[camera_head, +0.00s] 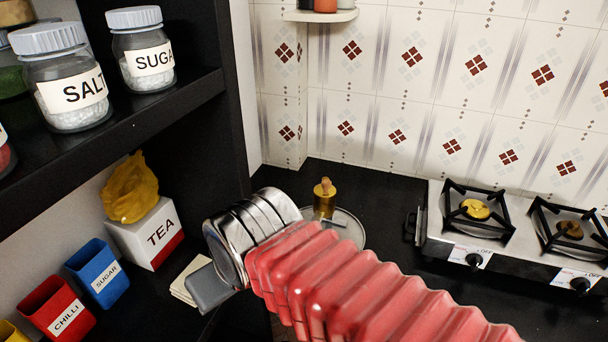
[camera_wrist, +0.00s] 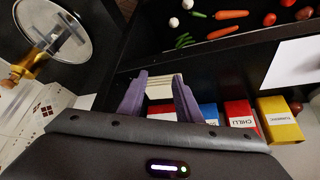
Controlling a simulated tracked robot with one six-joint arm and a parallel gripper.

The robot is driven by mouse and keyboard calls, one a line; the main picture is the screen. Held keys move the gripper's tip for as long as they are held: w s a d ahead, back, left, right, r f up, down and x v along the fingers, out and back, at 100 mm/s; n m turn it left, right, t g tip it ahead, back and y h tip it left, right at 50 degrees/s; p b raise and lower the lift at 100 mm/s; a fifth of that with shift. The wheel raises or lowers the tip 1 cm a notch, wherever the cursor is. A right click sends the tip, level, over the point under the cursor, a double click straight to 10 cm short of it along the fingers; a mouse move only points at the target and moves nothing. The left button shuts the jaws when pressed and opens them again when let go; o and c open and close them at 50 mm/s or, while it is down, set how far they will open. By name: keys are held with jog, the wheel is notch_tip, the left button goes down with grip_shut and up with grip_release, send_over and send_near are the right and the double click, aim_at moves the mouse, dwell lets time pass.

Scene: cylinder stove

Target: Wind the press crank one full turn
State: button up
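A round grey plate (camera_head: 350,230) with a brass post and a wooden knob (camera_head: 325,190) on it stands on the black counter beyond my arm. It looks like the press crank. In the wrist view the plate (camera_wrist: 72,28), a metal bar across it and the brass post (camera_wrist: 28,66) are at the upper left, outside my fingers. My gripper (camera_wrist: 160,76) has its two purple fingers apart. A cream stacked block (camera_wrist: 160,90) shows between them; I cannot tell whether they touch it. In the head view only the grey gripper body shows, left of the plate.
A two-burner stove (camera_head: 520,230) is at the right. Blue (camera_head: 97,272) and red (camera_head: 58,308) boxes and a TEA box (camera_head: 150,233) stand at the lower left. A dark shelf (camera_head: 130,115) with SALT and SUGAR jars is above them. Black counter between plate and stove is clear.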

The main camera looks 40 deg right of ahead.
jog(key=shift+o, duration=0.5)
jog(key=shift+o, duration=0.5)
jog(key=shift+w+d, duration=0.1)
jog(key=s+d+f+m+y, duration=0.1)
jog(key=d+f+m+y, duration=0.1)
jog(key=d+f+m, duration=0.35)
jog(key=d+f+m+g+y, duration=0.1)
jog(key=d+f+m+y, duration=0.15)
jog(key=d+m, duration=0.6)
jog(key=s+d+f+m+y, duration=0.15)
jog(key=d+f+m, duration=0.3)
jog(key=d, duration=0.45)
jog(key=w+d+r+m+t, duration=0.2)
jog(key=d+r+m+t, duration=0.3)
jog(key=d, duration=0.3)
jog(key=w+d+r+m+t+y, duration=0.1)
jog(key=w+d+r+m+t, duration=0.1)
jog(key=d+r+m+t, duration=0.3)
jog(key=d+m+t, duration=0.2)
jog(key=m, duration=0.1)
jog(key=shift+d, duration=0.35)
